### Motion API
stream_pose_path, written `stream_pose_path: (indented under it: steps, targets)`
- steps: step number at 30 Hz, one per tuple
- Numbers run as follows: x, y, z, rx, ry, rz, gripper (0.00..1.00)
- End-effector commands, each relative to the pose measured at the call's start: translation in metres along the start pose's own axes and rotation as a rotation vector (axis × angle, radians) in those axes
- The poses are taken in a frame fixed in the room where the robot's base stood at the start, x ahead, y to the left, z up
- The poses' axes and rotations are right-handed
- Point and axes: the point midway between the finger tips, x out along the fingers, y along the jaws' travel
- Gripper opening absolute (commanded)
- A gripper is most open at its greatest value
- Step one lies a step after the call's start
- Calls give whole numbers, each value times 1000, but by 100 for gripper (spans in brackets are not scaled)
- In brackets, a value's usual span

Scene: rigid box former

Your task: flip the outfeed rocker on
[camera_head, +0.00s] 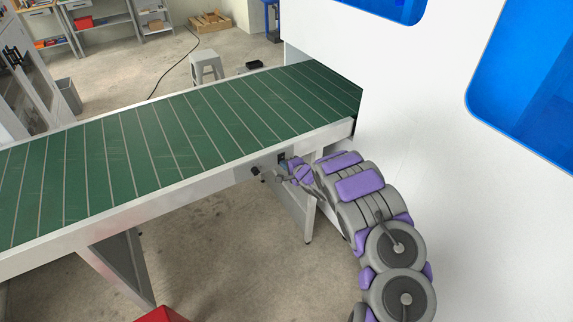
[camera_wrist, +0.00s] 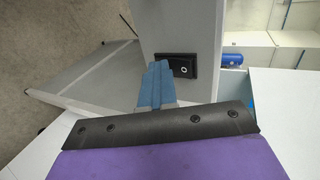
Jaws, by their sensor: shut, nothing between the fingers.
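The outfeed rocker is a small black switch (camera_wrist: 183,66) with a white O mark, set in the pale side face of the conveyor frame in the wrist view. In the head view a small dark switch (camera_head: 281,157) shows on the conveyor's side rail, just beyond my fingertips. My gripper (camera_wrist: 157,68) has its blue fingers shut together and empty. The fingertips are just left of the rocker in the wrist view, close to it; I cannot tell whether they touch. My gripper also shows in the head view (camera_head: 287,165), near the rail and partly hidden by my arm.
The green conveyor belt (camera_head: 150,145) runs across the head view into the white machine housing (camera_head: 450,190) at the right. A black knob (camera_head: 256,171) sticks out from the rail left of my gripper. A support leg (camera_head: 292,208) stands below. Open floor (camera_head: 215,250) lies in front.

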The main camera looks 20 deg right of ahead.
Motion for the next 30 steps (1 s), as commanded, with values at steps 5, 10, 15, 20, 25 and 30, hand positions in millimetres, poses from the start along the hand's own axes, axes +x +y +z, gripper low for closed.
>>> stream_pose_path:
  steps: [5,10,15,20,25,30]
  targets:
    - [0,-2,0,-1,0,-3,0]
    - [-2,-6,0,0,-1,-3,0]
    - [-4,-11,0,0,0,-5,0]
    - [-6,-15,0,-1,1,-7,0]
    - [-6,-18,-1,-1,1,-6,0]
    - [-6,-17,-1,-1,1,-6,0]
